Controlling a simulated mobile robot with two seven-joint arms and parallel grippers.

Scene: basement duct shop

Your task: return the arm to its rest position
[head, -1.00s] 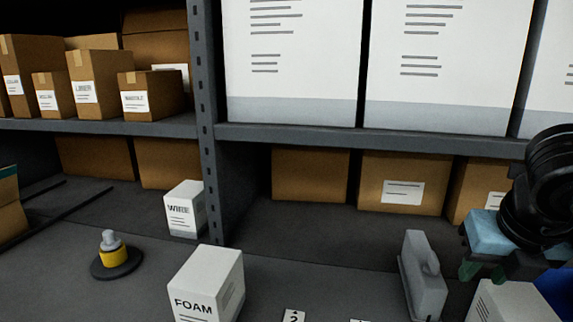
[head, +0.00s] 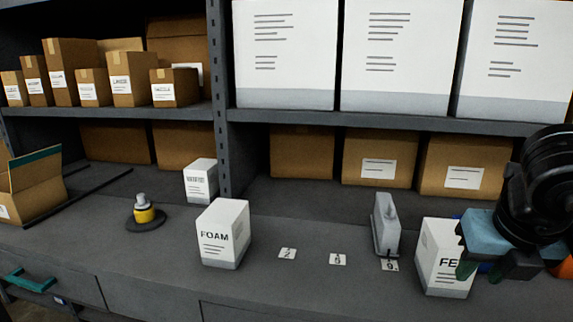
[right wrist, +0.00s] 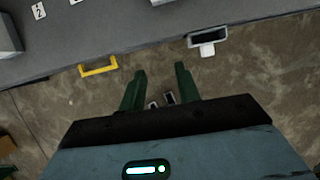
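My right gripper (head: 483,272) is at the right of the head view, in front of the bench and overlapping the right side of a white box marked "FE" (head: 440,262). The rest of that label is hidden. In the right wrist view the two green fingers (right wrist: 160,82) stand apart with nothing between them. Behind them is the brown floor, well below. The gripper appears clear of the box; contact cannot be seen. My left arm and gripper are not in view.
The bench (head: 330,285) holds a FOAM box (head: 225,235), number cards (head: 287,254), a grey dispenser-like object (head: 386,225) and a yellow-banded item on a dark base (head: 145,214). Shelves (head: 400,122) with boxes stand behind. A yellow handle (right wrist: 99,67) sticks out from the bench front.

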